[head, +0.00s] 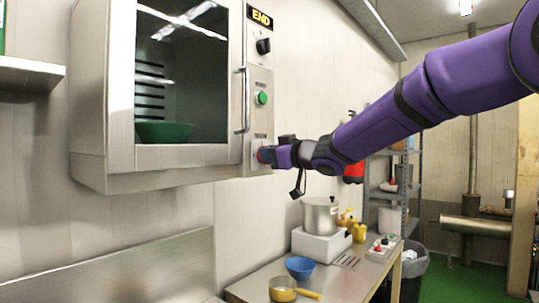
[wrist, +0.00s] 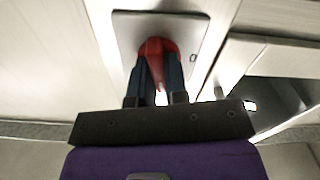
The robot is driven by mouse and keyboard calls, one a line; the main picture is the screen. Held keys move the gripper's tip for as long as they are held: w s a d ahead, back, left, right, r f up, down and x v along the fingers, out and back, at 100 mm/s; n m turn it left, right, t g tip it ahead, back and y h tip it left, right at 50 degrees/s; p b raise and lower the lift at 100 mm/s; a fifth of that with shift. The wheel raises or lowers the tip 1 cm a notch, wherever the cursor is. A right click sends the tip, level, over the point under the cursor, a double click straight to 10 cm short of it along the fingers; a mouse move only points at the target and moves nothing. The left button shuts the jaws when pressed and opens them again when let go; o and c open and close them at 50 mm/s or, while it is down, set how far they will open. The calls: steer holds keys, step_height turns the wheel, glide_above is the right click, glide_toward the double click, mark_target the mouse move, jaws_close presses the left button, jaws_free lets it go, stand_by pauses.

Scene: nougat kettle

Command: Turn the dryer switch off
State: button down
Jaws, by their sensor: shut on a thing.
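The dryer (head: 103,100) is a white cabinet on the wall with a glass door. Its control panel carries a lit display (head: 260,17), a black knob (head: 263,46) and a green button (head: 262,98). My gripper (head: 270,155) is at the bottom of this panel, reaching in from the right. In the wrist view my gripper's dark fingers (wrist: 158,80) are shut on a red switch (wrist: 155,48) standing on a light square plate (wrist: 190,35). The fingers hide part of the switch and its markings, so its setting cannot be read.
The dryer's vertical door handle (head: 242,100) is just left of the panel. A green bowl (head: 165,131) sits inside the dryer. Below stands a counter with a blue bowl (head: 300,268), a yellow pan (head: 284,289) and a steel pot (head: 320,214).

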steer(key=n, duration=0.4)
steer(key=shift+s+a+n, duration=0.1)
steer(key=shift+n, duration=0.2)
steer(key=n, duration=0.3)
steer(key=shift+f+n, duration=0.15)
steer(key=shift+n, duration=0.15)
steer(key=n, duration=0.3)
steer(key=shift+n, duration=0.3)
steer(key=shift+f+n, duration=0.15)
steer(key=shift+n, duration=1.55)
steer(key=c, duration=1.1)
jaws_free()
steer(key=shift+c, duration=0.2)
steer(key=shift+s, duration=0.1)
